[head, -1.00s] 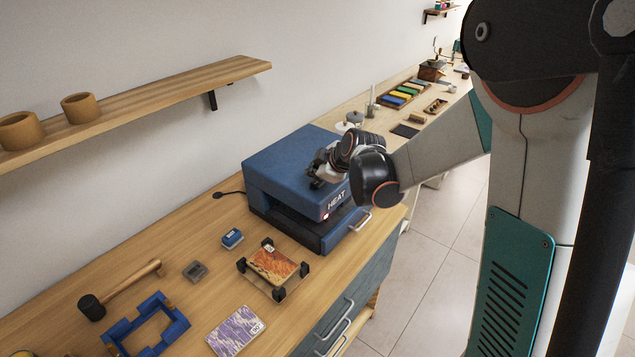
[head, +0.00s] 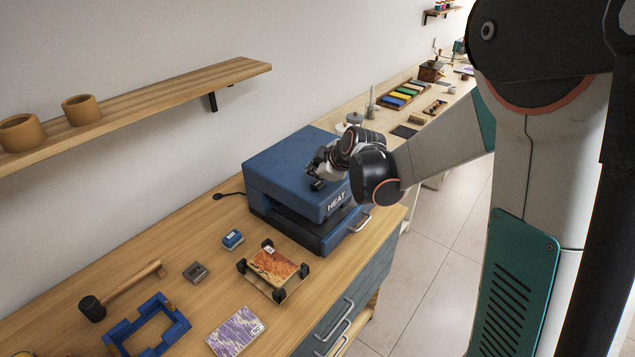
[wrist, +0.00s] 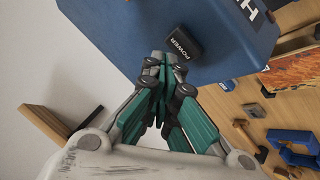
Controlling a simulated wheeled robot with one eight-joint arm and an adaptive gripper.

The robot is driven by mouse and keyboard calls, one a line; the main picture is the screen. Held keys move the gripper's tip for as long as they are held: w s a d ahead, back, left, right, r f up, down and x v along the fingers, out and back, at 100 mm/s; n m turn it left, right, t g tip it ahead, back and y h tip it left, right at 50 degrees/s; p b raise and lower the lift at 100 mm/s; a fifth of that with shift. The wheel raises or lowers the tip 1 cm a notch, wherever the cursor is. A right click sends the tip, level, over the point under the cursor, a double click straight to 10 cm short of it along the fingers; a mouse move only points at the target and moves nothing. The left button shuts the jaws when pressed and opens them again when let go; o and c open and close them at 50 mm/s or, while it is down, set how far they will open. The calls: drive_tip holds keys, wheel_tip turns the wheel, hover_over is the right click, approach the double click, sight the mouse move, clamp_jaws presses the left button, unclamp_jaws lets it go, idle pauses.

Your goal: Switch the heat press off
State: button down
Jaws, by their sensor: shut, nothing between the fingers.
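The heat press (head: 290,170) is a blue box on the wooden bench, marked HEAT on its front. No red light shows by the HEAT label now. Its black POWER switch (wrist: 181,44) sits on the blue top, and it also shows in the head view (head: 318,185). My gripper (wrist: 160,59) is shut and empty, with its fingertips right beside the switch at its near side. I cannot tell whether they touch it. In the head view my gripper (head: 318,168) is over the press top, partly hidden by my wrist.
In front of the press lie a framed orange print (head: 273,266), a small blue box (head: 232,239), a purple card (head: 235,331), a blue frame (head: 150,325) and a mallet (head: 120,290). A wooden shelf (head: 190,88) is on the wall above the bench.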

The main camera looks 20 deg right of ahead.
drive_tip(key=shift+r+p, duration=1.95)
drive_tip(key=shift+r, duration=1.05)
drive_tip(key=shift+s, duration=0.1)
drive_tip(key=m+g+h+b, duration=0.1)
drive_tip(key=m+b, duration=0.5)
approach(316, 187)
drive_tip(key=s+a+r, duration=0.2)
drive_tip(key=s+r, duration=0.2)
drive_tip(key=s, duration=0.6)
drive_tip(key=s+f+m+b, duration=0.2)
drive_tip(key=s+f+m, duration=0.1)
drive_tip(key=s, duration=0.4)
drive_tip(key=s+d+f+m+h+b, duration=0.1)
drive_tip(key=s+f+m+b, duration=0.2)
drive_tip(key=s, duration=0.5)
drive_tip(key=shift+s+d+f+g+h, duration=0.2)
drive_tip(key=shift+d+g+h, duration=0.05)
drive_tip(key=shift+g+h, duration=0.05)
